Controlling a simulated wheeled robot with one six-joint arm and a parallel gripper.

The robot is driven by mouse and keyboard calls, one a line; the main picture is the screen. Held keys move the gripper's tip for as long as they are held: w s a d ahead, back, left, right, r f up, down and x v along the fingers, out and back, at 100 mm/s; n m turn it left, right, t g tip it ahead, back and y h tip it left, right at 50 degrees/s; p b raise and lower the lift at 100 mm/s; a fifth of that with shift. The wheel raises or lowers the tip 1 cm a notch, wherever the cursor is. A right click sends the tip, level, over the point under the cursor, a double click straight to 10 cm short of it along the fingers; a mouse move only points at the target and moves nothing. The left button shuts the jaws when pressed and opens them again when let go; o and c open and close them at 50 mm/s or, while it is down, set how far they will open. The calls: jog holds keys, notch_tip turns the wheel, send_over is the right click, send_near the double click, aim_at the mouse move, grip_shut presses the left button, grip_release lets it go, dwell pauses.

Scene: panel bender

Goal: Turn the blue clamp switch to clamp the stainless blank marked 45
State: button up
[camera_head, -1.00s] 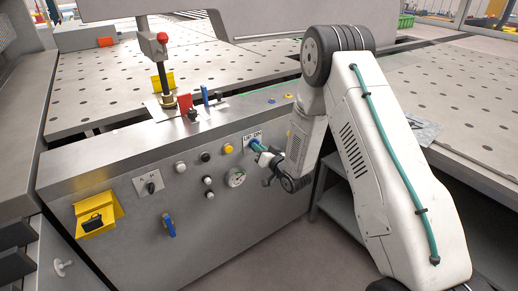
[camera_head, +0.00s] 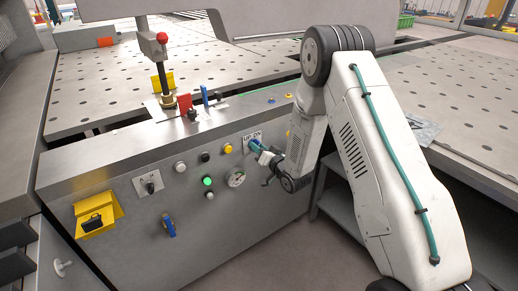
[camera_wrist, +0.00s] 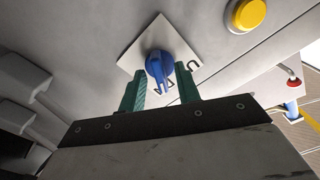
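The blue switch (camera_head: 255,145) sits on a pale label plate with dark letters on the front panel. In the wrist view the blue switch (camera_wrist: 160,68) shows close up, its lever end pointing down toward my gripper. My gripper (camera_head: 264,155) is just in front of it. Its two green fingers are apart, one on each side of the lever end, with visible gaps, so my gripper (camera_wrist: 162,90) looks open. A thin bright plate (camera_head: 153,108) lies under a red-topped black post on the cabinet top. I cannot read a 45 on it.
A green lamp (camera_head: 207,181) is lit on the panel, near a yellow button (camera_head: 228,148) and a gauge (camera_head: 237,178). Another blue handle (camera_head: 168,227) and a yellow holder (camera_head: 97,214) are lower left. A perforated table (camera_head: 95,90) lies behind.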

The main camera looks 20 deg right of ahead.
jog(key=v, duration=0.8)
jog(key=shift+w, duration=0.1)
dwell(1.5)
notch_tip(320, 180, down, 9)
jog(key=s+d+g+h, duration=0.2)
jog(key=s+g+h, duration=0.1)
jog(key=g, duration=0.2)
jog(key=s+d+r+n+g+h, duration=0.1)
jog(key=s+d+r+g+h, duration=0.15)
jog(key=s+g, duration=0.3)
jog(key=s+a+r+g, duration=0.2)
jog(key=s+r, duration=1.4)
jog(key=s+a+r+n+g, duration=0.1)
jog(key=s+a+r+g, duration=0.1)
jog(key=s+r, duration=1.4)
jog(key=shift+s+r+n+g, duration=0.35)
jog(key=shift+r+g, duration=0.1)
jog(key=shift+g, duration=0.4)
